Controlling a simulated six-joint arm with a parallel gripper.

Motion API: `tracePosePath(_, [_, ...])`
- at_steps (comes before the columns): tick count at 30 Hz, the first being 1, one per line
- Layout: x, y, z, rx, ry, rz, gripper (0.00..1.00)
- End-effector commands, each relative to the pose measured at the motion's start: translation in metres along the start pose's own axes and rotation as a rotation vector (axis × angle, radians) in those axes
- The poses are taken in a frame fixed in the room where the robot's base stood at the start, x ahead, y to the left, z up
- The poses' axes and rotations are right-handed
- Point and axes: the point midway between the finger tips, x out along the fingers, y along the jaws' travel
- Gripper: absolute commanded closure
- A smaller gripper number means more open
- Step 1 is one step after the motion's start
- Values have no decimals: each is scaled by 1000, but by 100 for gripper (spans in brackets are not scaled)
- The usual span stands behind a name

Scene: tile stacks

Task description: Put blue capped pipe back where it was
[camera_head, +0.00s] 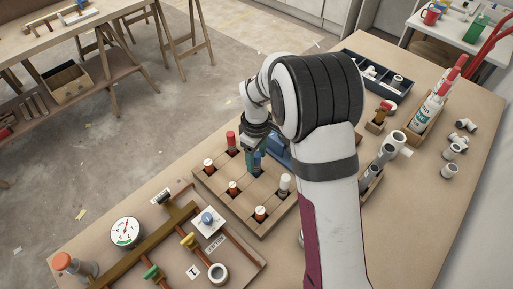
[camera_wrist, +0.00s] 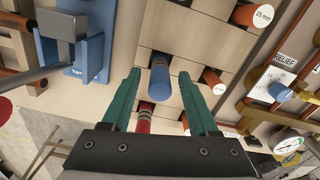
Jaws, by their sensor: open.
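The blue capped pipe (camera_wrist: 159,80) shows in the wrist view between the two teal fingers of my gripper (camera_wrist: 160,73), with a gap on each side. It appears to stand in a dark slot of the wooden rack (camera_head: 235,208). In the head view, my gripper (camera_head: 253,158) reaches down over the rack's back part, and the blue pipe (camera_head: 257,161) is mostly hidden by the fingers and arm. My gripper is open and does not visibly press on the pipe. The pipe's lower end is hidden.
A blue vise (camera_wrist: 88,55) is beside the rack. A brass manifold with a gauge (camera_head: 125,232) lies in front. Grey fittings (camera_head: 450,171) stand at right.

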Motion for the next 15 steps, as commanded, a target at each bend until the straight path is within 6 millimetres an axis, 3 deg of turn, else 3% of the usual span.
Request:
tracePosePath(7, [-70, 0, 0, 1, 4, 3, 40])
tracePosePath(11, [-91, 0, 0, 0, 2, 2, 40])
tracePosePath(15, [-99, 0, 0, 0, 0, 0, 40])
